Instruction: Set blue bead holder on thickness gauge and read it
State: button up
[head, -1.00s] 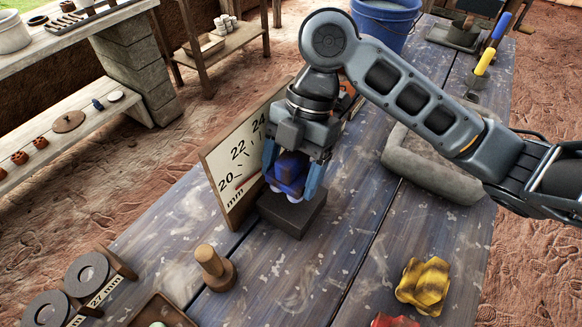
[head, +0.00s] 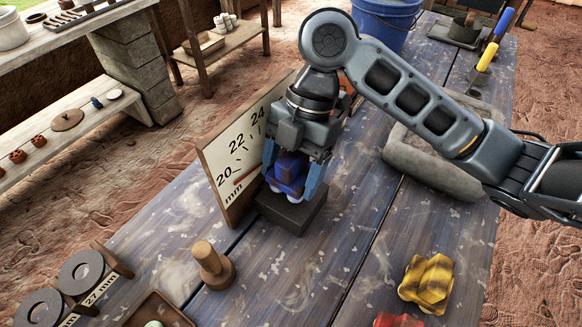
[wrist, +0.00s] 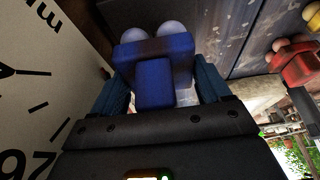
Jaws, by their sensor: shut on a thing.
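The blue bead holder (head: 287,178) is gripped between the two fingers of my gripper (head: 291,180). Pale round beads show at its lower edge. It is over the dark block (head: 292,212) of the thickness gauge, close to its top; I cannot tell for sure whether they touch. The gauge's upright dial board (head: 222,165) stands just left of the block, marked 20, 22, 24 and mm. A red pointer shows between the 20 and 22 marks, partly hidden. In the wrist view the blue holder (wrist: 165,70) sits between the fingers, with the dial board (wrist: 35,75) at the left.
A wooden peg (head: 212,267) stands in front of the gauge. A yellow bead holder (head: 427,283) and a partly cut-off red piece (head: 398,320) lie at front right. A rack with grey rings (head: 122,262) is at left; a stone trough (head: 400,158) lies behind right.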

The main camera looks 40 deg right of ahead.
aim_at(289, 158)
jog(key=shift+f+b, duration=0.95)
dwell(0.5)
dwell(1.3)
jog(key=shift+r+p, duration=2.45)
jog(key=shift+r, duration=1.1)
